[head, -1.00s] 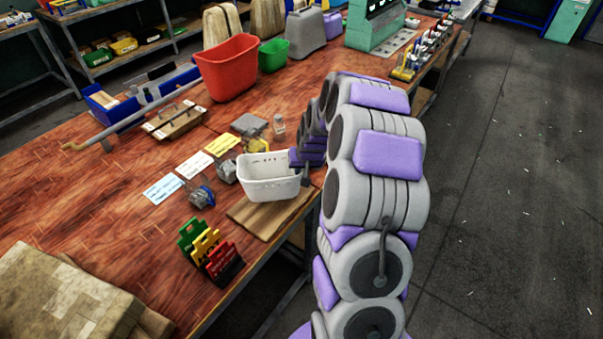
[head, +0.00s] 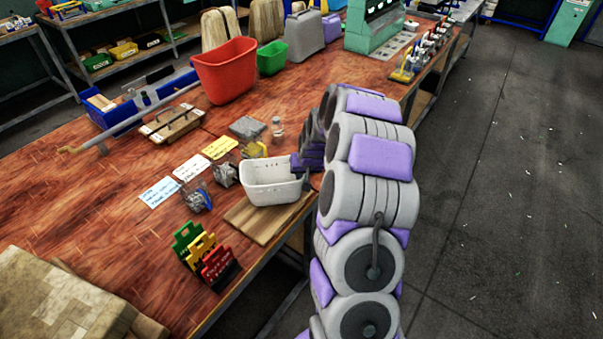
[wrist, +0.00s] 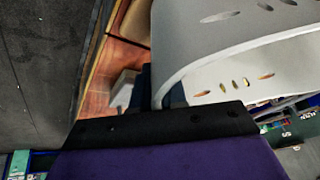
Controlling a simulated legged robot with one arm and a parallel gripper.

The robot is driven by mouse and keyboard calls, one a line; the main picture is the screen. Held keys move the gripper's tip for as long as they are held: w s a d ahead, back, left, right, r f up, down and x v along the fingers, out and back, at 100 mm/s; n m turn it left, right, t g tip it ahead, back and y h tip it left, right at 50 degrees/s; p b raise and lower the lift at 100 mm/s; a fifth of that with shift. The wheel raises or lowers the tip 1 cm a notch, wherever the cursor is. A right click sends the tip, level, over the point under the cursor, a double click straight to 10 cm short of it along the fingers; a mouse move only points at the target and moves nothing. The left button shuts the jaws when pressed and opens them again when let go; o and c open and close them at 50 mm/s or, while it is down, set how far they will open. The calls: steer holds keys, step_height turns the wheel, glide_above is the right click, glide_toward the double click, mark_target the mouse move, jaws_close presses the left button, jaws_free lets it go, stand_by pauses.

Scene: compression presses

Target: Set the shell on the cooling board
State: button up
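The shell (head: 270,193) is a white, open-topped bin with small slots near its rim. In the head view it is upright over the back part of the cooling board (head: 258,224), a flat wooden board at the table's front edge. I cannot tell if its base touches the board. My gripper (head: 304,174) is at the shell's right wall, with a dark finger outside and the other part hidden by the wall and arm. In the wrist view the shell (wrist: 215,60) fills the upper right, its wall edge between my dark fingers.
Yellow, white and blue cards (head: 190,167) and clear containers of small parts (head: 197,197) lie left of the shell. Green, yellow and red holders (head: 205,255) stand in front of the board. A red bin (head: 226,72) and green bin (head: 272,58) stand behind.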

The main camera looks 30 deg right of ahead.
steer(key=shift+o, duration=1.4)
steer(key=shift+d, duration=0.1)
steer(key=shift+o, duration=0.6)
steer(key=shift+a, duration=0.2)
steer(key=d+p+v, duration=0.1)
steer(key=p+v, duration=0.1)
steer(key=v, duration=0.9)
steer(key=s+a+r+n+g, duration=0.1)
steer(key=s+a+r, duration=0.25)
steer(key=a, duration=0.25)
steer(key=s+a+r+n+g+y, duration=0.1)
steer(key=s+a+r, duration=0.1)
steer(key=s+a, duration=0.35)
steer(key=s+a+r+n+g, duration=0.1)
steer(key=s+a+r, duration=0.2)
steer(key=a, duration=0.4)
steer(key=s+a+r+n+g, duration=0.1)
steer(key=s+a, duration=0.3)
steer(key=s, duration=0.7)
steer(key=s+a+r+n+g, duration=0.1)
steer(key=s+a, duration=0.3)
steer(key=s, duration=0.8)
steer(key=shift+s+a+g+p, duration=0.2)
steer(key=shift+s+g+p, duration=0.1)
steer(key=shift+g, duration=0.4)
steer(key=shift+w+r, duration=0.1)
steer(key=shift+r, duration=0.05)
